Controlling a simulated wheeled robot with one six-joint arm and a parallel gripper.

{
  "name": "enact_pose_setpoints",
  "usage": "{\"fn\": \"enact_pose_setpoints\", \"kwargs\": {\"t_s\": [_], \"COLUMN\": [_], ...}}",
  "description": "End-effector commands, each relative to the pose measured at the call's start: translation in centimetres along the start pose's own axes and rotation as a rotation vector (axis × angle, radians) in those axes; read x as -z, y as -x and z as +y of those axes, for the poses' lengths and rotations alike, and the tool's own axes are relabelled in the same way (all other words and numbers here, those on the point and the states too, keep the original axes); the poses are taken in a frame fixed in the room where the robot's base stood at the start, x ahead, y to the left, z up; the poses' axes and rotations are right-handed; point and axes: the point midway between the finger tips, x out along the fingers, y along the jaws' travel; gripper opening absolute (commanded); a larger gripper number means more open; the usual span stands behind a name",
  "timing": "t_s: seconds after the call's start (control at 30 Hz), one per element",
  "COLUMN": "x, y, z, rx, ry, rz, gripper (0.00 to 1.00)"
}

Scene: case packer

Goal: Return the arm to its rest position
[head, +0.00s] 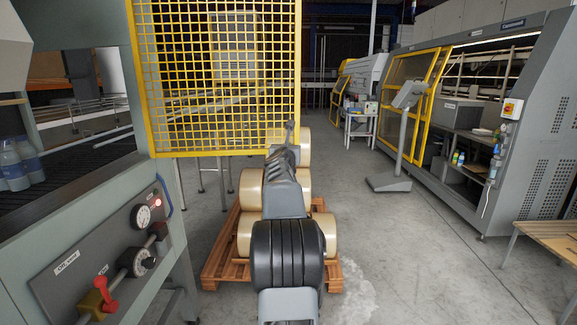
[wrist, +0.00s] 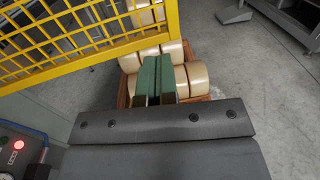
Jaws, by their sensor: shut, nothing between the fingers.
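My arm reaches forward over the floor in the middle of the head view. My gripper (head: 289,132) is at its far end, small and partly hidden by my own arm links. In the wrist view my gripper (wrist: 158,76) shows two green fingers side by side, shut with nothing held. Behind the fingers are cream rolls (wrist: 198,78) on a wooden pallet; the gripper appears above them, and I cannot tell the gap.
A yellow mesh guard (head: 215,80) stands close at the left of the arm. A control panel (head: 110,255) with a red handle and gauge is at lower left. The rolls (head: 250,190) sit on the pallet (head: 215,268). Grey floor (head: 430,260) is clear at right.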

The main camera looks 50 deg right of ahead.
Motion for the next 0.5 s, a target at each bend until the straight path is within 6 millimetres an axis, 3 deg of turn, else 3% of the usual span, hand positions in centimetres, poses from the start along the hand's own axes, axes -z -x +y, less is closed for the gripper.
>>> {"fn": "enact_pose_setpoints", "kwargs": {"t_s": [0.2,0.5], "x": [0.2,-0.1], "y": [3.4,5.3], "z": [-0.5,-1.1], "rx": [-0.003,-0.001], "ry": [-0.001,0.0], "rz": [-0.002,-0.001], "gripper": [0.0,0.0]}}
